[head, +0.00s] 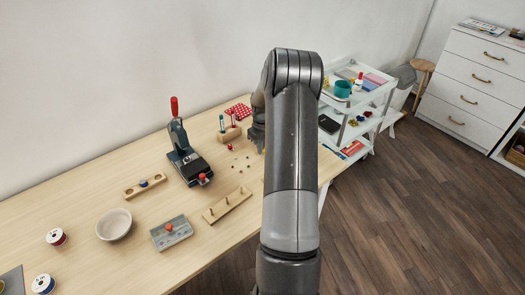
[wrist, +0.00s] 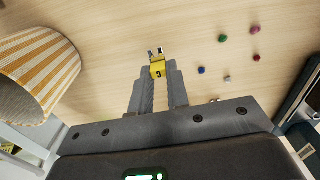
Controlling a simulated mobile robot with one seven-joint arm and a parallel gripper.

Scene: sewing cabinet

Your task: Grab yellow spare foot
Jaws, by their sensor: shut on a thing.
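The yellow spare foot (wrist: 157,70) is in the wrist view, a small yellow block with a dark mark on its face and two metal prongs at its far end. My gripper (wrist: 158,77) is shut on it, one finger on each side. Wooden tabletop shows behind it; I cannot tell whether the foot touches the table. In the head view my gripper (head: 257,137) is mostly hidden behind my arm, over the table's right part, and the foot is not clear there.
Several small coloured pieces (wrist: 223,38) lie on the table. A striped, shade-like object (wrist: 37,70) is left in the wrist view. A red-handled press (head: 186,155), wooden peg board (head: 227,205), bowl (head: 114,225) and grey box (head: 171,232) stand left. A white cart (head: 345,125) stands right.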

